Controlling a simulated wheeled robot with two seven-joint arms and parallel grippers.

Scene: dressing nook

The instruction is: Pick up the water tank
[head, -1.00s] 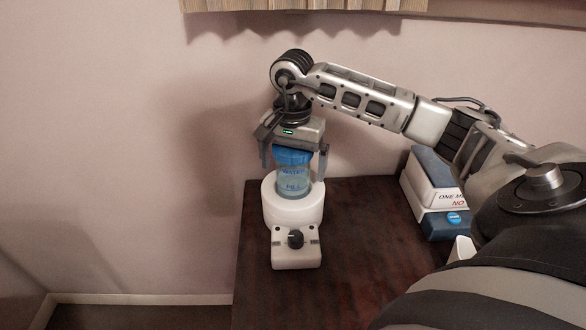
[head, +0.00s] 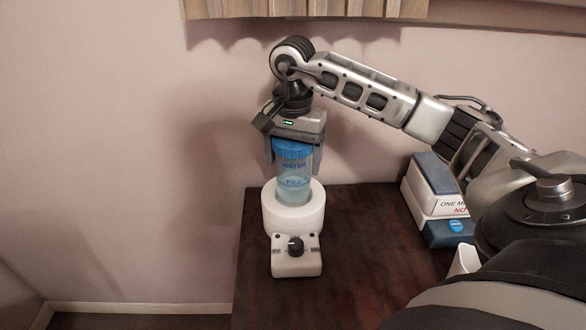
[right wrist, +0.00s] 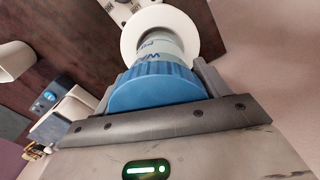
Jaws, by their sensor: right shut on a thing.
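The water tank (head: 294,185) is a clear bluish cylinder with a blue ribbed cap and blue lettering. My right gripper (head: 293,157) is above it, shut on the tank around its cap. In the right wrist view the blue cap (right wrist: 158,88) sits between the two fingers. The tank is upright, with its lower end at the ring opening of a white base unit (head: 296,255), which has a dark knob in front. Whether its bottom is clear of the base is hidden by the rim. My left gripper is not in view.
The base unit stands on a dark wooden table (head: 350,285) near its left edge. A blue and white box (head: 441,200) stands at the right, below my right arm. A white container (head: 464,260) is partly hidden beside it. A wall is behind.

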